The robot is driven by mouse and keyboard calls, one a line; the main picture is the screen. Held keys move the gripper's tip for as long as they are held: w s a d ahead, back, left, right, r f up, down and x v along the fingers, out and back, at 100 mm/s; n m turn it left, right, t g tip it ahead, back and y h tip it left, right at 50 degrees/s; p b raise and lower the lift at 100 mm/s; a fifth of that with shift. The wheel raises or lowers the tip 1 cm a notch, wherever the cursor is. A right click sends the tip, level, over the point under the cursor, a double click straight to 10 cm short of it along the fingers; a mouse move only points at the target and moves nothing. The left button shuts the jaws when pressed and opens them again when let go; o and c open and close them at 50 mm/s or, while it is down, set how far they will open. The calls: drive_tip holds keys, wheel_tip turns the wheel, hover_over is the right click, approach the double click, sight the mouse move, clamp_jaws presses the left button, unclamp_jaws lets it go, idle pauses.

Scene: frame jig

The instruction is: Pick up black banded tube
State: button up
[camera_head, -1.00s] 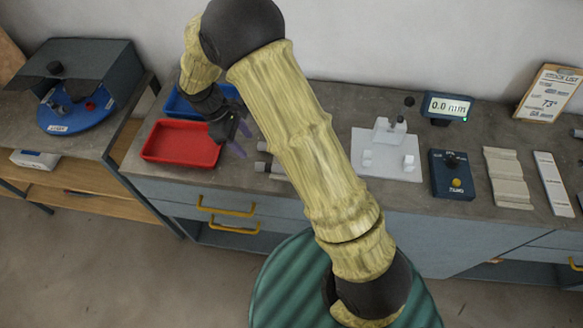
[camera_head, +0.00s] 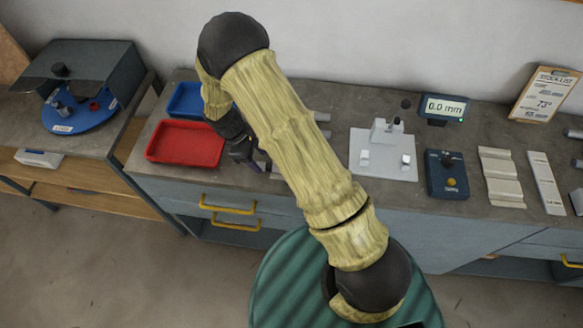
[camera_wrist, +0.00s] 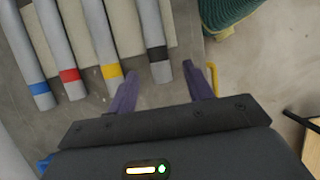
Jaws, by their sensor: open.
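The black banded tube (camera_wrist: 151,27) is grey with a black band near its end, at the right of a row of tubes in the wrist view. My gripper (camera_wrist: 160,69) is open, with its two purple fingers on either side of this tube's banded end. I cannot tell whether a finger touches it. In the head view my gripper (camera_head: 261,163) is low over the bench, right of the red tray, and my arm hides most of the tubes.
Tubes with a yellow band (camera_wrist: 103,45), a red band (camera_wrist: 62,50) and a blue band (camera_wrist: 28,55) lie to the left. A red tray (camera_head: 185,143) and a blue tray (camera_head: 187,100) stand left of my gripper. A white fixture (camera_head: 383,155) stands to the right.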

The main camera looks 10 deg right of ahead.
sight(263, 164)
drive_tip(key=shift+p+x, duration=0.6)
drive_tip(key=shift+x, duration=1.1)
clamp_jaws()
drive_tip(key=shift+w, duration=0.1)
wheel_tip(263, 164, up, 10)
drive_tip(key=b, duration=0.3)
drive_tip(key=shift+f, duration=0.1)
